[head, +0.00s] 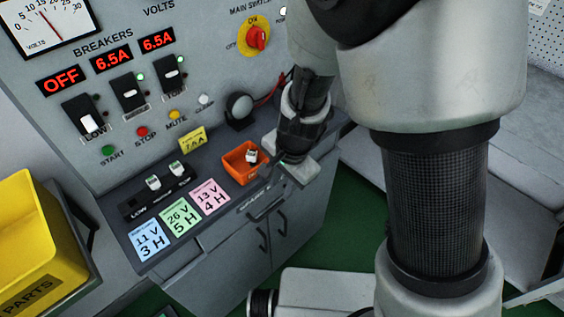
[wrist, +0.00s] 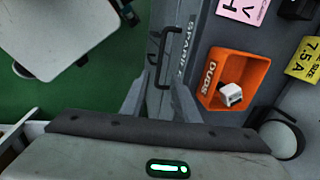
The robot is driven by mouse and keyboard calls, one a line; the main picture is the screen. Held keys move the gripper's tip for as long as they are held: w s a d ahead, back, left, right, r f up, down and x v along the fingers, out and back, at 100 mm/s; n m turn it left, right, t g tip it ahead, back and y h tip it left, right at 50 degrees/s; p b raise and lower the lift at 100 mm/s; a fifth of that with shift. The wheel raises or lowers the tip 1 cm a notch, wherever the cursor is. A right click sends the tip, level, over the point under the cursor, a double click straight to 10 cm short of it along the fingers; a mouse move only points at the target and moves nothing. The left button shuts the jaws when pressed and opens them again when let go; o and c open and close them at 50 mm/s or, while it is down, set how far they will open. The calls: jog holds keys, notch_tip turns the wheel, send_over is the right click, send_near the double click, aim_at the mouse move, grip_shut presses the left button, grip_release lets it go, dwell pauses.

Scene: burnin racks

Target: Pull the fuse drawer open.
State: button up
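The fuse drawer, lettered "SPARE F…" (wrist: 189,45), is in the grey cabinet front below the bench top. Its black bar handle (wrist: 154,52) shows in the wrist view and also in the head view (head: 267,211). My gripper (wrist: 158,103) is open, its two grey fingers apart with the near end of the handle in line with the gap between them. I cannot tell whether they touch it. In the head view my gripper (head: 283,168) is over the bench's front edge, just behind the handle, its tips partly hidden. The drawer looks shut.
An orange "DUDS" bin (wrist: 211,91) with a white fuse (wrist: 231,93) stands on the bench right beside my gripper. Cupboard doors with black handles (head: 281,225) are below. A yellow parts bin (head: 28,235) is at left. Green floor lies in front.

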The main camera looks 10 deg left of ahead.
aim_at(276, 205)
jog(key=f+b, duration=0.1)
jog(key=f, duration=0.2)
jog(key=a+f+b, duration=0.1)
jog(key=f, duration=0.2)
jog(key=w+f+b, duration=0.1)
jog(key=f, duration=0.2)
jog(key=shift+a+f+b, duration=0.2)
jog(key=shift+f+b, duration=0.1)
jog(key=shift+f, duration=0.05)
jog(key=shift+c, duration=0.3)
grip_shut()
